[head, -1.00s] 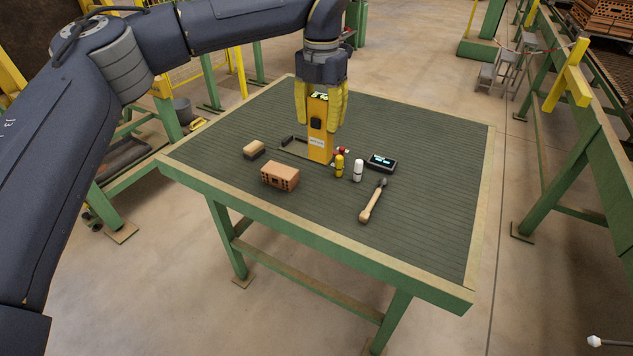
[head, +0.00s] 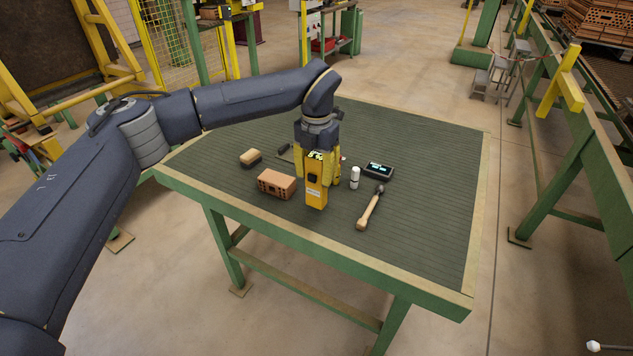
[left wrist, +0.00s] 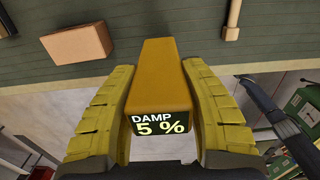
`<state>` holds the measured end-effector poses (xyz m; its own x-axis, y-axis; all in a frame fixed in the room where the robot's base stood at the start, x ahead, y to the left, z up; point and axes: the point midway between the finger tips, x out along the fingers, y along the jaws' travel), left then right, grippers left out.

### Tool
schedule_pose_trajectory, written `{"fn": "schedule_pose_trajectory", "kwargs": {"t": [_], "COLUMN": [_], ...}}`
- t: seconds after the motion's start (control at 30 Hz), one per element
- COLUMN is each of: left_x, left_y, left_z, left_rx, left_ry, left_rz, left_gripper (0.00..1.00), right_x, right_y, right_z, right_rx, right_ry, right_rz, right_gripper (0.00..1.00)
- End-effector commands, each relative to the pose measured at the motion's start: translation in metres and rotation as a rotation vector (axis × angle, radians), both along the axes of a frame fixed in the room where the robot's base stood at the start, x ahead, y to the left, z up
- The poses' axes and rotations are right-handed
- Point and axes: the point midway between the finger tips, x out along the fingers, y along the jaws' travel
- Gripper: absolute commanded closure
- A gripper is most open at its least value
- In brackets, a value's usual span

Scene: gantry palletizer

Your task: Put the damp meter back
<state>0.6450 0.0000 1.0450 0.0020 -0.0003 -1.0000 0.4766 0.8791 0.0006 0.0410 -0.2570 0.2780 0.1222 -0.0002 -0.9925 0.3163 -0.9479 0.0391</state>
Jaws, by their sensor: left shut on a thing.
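The damp meter (head: 316,190) is a tall yellow block with a dark screen on top. In the left wrist view the meter (left wrist: 160,80) reads "DAMP 5 %". My left gripper (head: 318,172) is shut on it, one yellow ribbed finger along each side. The meter is upright over the front middle of the table, right of the brown brick. I cannot tell whether its lower end touches the mat. My right gripper is not in view.
On the green-topped table (head: 420,262) are a perforated brick (head: 277,184), a wood-topped brush or block (head: 250,157), a white bottle (head: 354,178), a black display box (head: 378,170) and a hammer-like tool (head: 370,207). The table's right side and front strip are clear.

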Motion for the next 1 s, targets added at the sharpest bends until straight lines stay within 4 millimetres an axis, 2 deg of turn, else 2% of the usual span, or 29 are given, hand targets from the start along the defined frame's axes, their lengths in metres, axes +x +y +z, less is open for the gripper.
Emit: {"fn": "schedule_pose_trajectory", "kwargs": {"t": [0.2,0.67,0.7,0.83,1.0], "left_x": [-0.001,0.000,0.000,0.000,0.000], "left_y": [0.000,0.000,0.000,0.000,0.000], "left_z": [-0.027,-0.033,-0.033,-0.033,-0.033], "left_rx": [-0.001,0.000,0.000,0.000,0.000], "left_ry": [0.003,0.001,0.001,0.001,0.001], "left_rz": [0.000,0.000,0.000,0.000,0.000], "left_gripper": [0.96,0.96,0.52,0.37,0.36], "right_x": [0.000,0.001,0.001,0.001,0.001], "right_y": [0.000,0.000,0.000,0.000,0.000], "right_z": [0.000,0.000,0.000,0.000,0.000], "right_rx": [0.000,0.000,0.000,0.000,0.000], "right_ry": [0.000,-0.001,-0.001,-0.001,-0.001], "right_rz": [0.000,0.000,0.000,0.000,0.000], "right_gripper": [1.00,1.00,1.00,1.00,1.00]}}
